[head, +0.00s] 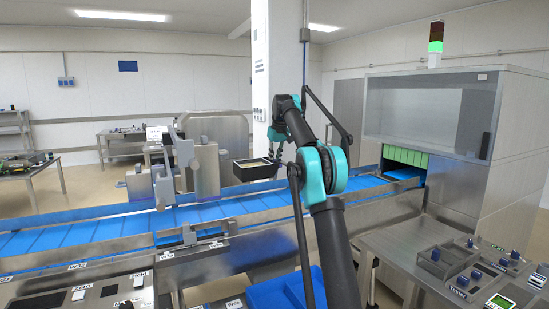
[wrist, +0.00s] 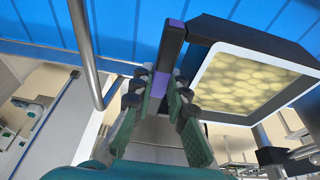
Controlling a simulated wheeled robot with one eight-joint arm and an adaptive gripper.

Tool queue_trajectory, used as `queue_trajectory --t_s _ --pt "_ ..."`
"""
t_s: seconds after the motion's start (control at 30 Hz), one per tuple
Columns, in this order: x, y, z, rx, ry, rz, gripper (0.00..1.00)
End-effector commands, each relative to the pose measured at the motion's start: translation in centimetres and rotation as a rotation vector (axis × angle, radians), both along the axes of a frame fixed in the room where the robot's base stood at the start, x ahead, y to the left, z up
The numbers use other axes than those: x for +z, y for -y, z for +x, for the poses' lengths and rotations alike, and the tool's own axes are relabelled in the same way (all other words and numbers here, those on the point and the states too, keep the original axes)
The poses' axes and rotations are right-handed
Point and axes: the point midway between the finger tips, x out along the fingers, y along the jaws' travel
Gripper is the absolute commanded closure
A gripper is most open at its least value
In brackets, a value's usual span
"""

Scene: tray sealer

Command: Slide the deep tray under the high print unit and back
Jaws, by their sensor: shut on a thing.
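The deep tray (head: 254,172) is black, with a pale rim and pale yellowish lumpy contents. In the head view it is over the blue conveyor, just right of the grey print units; I cannot tell if it touches the belt. In the wrist view the tray (wrist: 202,88) is at the right. My gripper (head: 277,150) is at the tray's right side in the head view. In the wrist view my gripper (wrist: 160,88) is shut on a dark, purple-marked bar at the tray's side.
The blue conveyor (head: 85,235) has metal side rails and runs right into a sealer cabinet (head: 425,112) with green strips at its opening. Control panels (head: 490,270) stand front right. A blue bin (head: 280,291) is below. The belt left of the units is clear.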

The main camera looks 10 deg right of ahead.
Motion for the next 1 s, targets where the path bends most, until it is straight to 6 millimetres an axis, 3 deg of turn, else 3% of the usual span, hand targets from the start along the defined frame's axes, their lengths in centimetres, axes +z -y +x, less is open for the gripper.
queue_trajectory --t_s 1.0 --pt "-5.4 0.0 -0.1 0.0 0.0 0.0 1.0"
